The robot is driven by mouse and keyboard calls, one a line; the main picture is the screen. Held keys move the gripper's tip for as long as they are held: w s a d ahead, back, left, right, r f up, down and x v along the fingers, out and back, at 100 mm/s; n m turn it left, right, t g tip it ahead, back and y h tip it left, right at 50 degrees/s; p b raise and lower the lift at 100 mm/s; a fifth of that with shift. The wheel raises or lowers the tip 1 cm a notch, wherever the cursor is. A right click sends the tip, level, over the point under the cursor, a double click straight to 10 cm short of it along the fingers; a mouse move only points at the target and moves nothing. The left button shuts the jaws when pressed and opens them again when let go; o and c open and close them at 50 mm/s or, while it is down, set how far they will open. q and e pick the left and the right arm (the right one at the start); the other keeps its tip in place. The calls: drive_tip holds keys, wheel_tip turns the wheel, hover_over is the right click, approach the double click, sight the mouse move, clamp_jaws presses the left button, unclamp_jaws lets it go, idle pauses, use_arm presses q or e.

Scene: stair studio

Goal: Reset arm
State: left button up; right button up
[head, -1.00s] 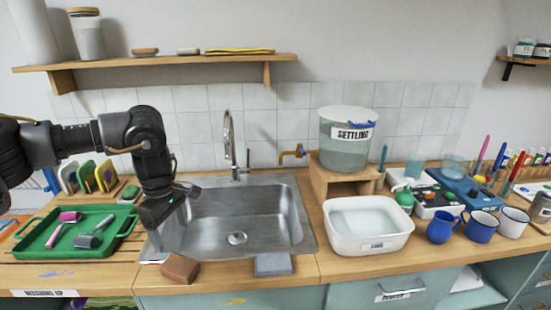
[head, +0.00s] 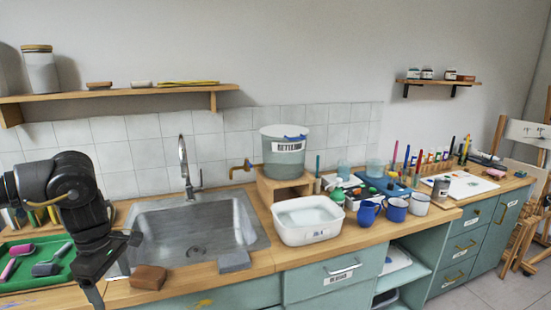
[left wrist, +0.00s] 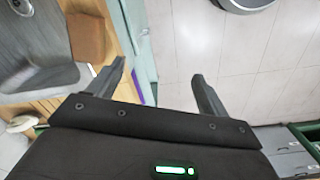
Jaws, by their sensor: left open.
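My left arm comes in from the left in the head view. Its gripper (head: 112,268) hangs over the counter's front edge, between the green tray (head: 62,270) and the brown block (head: 148,278). In the left wrist view my left gripper (left wrist: 158,82) has its two fingers spread apart with nothing between them, only floor beyond. The brown block also shows there (left wrist: 87,37), to the left of the fingers and apart from them. My right gripper is in neither view.
A sink (head: 190,228) lies right of the arm, with a grey block (head: 234,261) at its front edge. A white basin (head: 307,232), blue mugs (head: 368,212) and a settling bucket (head: 285,158) stand further right.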

use_arm(q)
drive_tip(key=d+f+n+t+h, duration=0.1)
drive_tip(key=d+f+h, duration=0.1)
drive_tip(key=d+f, duration=0.6)
drive_tip(key=d+f+n+h, duration=0.15)
drive_tip(key=d+f, duration=0.25)
drive_tip(key=d, duration=0.8)
drive_tip(key=s+d+r+n+t+h, duration=0.1)
drive_tip(key=s+d+n+t+h, duration=0.25)
drive_tip(key=d+n, duration=0.6)
drive_tip(key=s+d+n+t+h, duration=0.2)
drive_tip(key=s+d+n+h, duration=0.15)
drive_tip(key=d+n, duration=0.55)
drive_tip(key=s+a+f+n+t+y, duration=0.25)
drive_tip(key=a+f+n+y, duration=0.35)
drive_tip(key=a+n, duration=0.9)
drive_tip(key=s+a+f+n+g+y, duration=0.25)
drive_tip(key=s+a+f+n, duration=0.25)
drive_tip(key=s+n, duration=0.4)
drive_tip(key=s+a+f+n+g+y, duration=0.2)
drive_tip(key=s+a+f+n+g, duration=0.15)
drive_tip(key=s+a+n, duration=0.4)
wheel_tip(320, 180, down, 24)
drive_tip(key=d, duration=0.2)
drive_tip(key=s+a+f+g, duration=0.2)
drive_tip(key=s+a+f, duration=0.1)
drive_tip(key=s+f, duration=1.5)
